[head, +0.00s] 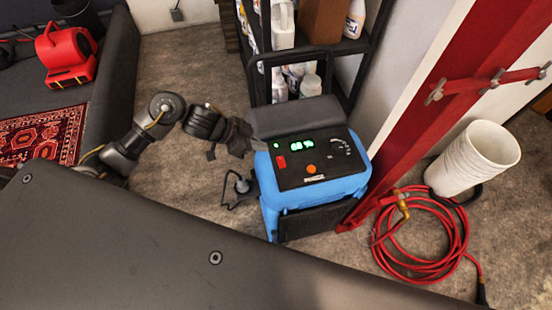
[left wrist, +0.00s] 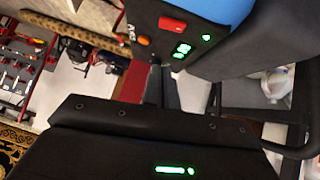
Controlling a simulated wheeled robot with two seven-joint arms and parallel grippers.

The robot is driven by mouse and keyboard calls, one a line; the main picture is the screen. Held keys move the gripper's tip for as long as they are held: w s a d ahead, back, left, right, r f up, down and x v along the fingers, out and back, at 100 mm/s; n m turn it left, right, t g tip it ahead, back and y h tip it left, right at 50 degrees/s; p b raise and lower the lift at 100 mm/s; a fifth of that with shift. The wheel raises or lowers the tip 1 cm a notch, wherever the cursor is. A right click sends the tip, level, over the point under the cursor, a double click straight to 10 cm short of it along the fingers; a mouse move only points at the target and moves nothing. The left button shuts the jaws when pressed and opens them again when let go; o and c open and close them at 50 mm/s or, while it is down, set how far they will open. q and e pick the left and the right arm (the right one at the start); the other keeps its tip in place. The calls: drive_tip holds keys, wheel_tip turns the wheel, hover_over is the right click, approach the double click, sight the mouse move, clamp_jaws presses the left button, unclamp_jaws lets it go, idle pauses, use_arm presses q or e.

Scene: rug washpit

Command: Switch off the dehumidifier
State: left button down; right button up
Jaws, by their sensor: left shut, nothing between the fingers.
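The dehumidifier (head: 330,190) is a blue box with a black sloped control panel, right of centre in the head view. Its green display (head: 300,146) is lit. A red switch (head: 281,161) sits on the panel's left part, with an orange button (head: 311,169) to its right. In the left wrist view, the red switch (left wrist: 172,25), orange button (left wrist: 143,40) and lit display (left wrist: 182,50) show near the top. My left gripper (head: 251,143) is shut and empty, just left of the panel in the head view. Its fingers (left wrist: 161,86) point toward the panel; contact cannot be told. My right gripper is out of view.
A black shelf with bottles (head: 283,25) stands behind the dehumidifier. A red post (head: 400,130), a coiled red hose (head: 425,240) and white stacked buckets (head: 470,160) are to the right. A red blower (head: 66,55) and patterned rug (head: 40,137) lie left.

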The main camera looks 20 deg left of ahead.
use_arm(q)
hover_over(286, 164)
drive_tip(key=a, duration=0.3)
drive_tip(key=f, duration=0.5)
drive_tip(key=shift+s, duration=0.35)
drive_tip(key=shift+s+f, duration=0.2)
drive_tip(key=shift+f, duration=1.75)
drive_tip(key=shift+d, duration=0.1)
